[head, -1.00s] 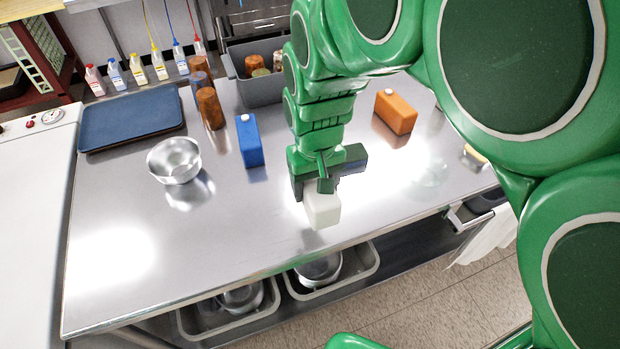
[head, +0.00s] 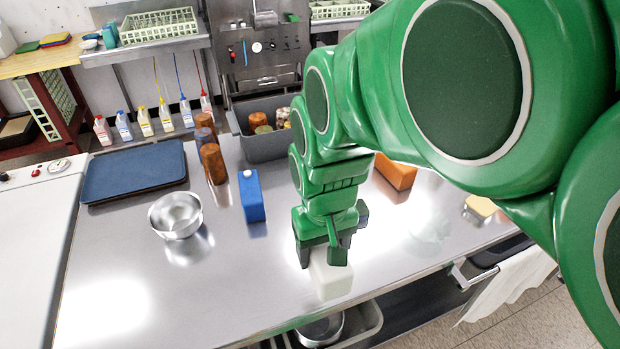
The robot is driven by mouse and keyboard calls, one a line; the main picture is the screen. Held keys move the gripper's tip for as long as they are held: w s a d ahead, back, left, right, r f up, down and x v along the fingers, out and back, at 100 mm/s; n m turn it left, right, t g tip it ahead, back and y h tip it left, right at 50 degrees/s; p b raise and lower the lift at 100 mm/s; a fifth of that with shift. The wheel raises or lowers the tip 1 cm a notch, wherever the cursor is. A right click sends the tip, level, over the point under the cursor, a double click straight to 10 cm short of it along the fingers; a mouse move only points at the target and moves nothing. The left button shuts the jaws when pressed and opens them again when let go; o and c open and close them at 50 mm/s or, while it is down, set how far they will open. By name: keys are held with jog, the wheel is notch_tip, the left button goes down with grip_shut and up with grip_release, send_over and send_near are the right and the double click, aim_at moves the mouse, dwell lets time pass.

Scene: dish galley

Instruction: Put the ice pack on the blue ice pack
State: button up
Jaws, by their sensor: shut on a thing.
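A white ice pack (head: 331,281) is in my gripper (head: 322,259), near the front edge of the steel table. My gripper is shut on its upper part. I cannot tell whether the pack touches the table. The blue ice pack (head: 252,197) stands upright on the table, to the left of and farther back than my gripper, with a small white cap on top. An orange ice pack (head: 397,172) lies on the table to the right, partly hidden behind my arm.
A steel bowl (head: 176,215) and a dark blue tray (head: 135,171) are at left. Brown cups (head: 214,164) stand behind the blue pack. A grey bin (head: 262,146) with cups is at the back. A yellow sponge-like block (head: 481,207) lies at right. The front left tabletop (head: 130,290) is clear.

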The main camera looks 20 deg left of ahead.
jog(key=w+a+r, duration=0.5)
jog(key=w+a, duration=0.2)
jog(key=a, duration=0.3)
send_over(250, 185)
notch_tip(250, 185, down, 8)
jog(key=shift+r, duration=0.2)
jog(key=shift+f, duration=1.45)
jog(key=shift+f, duration=0.2)
jog(key=o, duration=1.4)
jog(key=shift+c, duration=0.2)
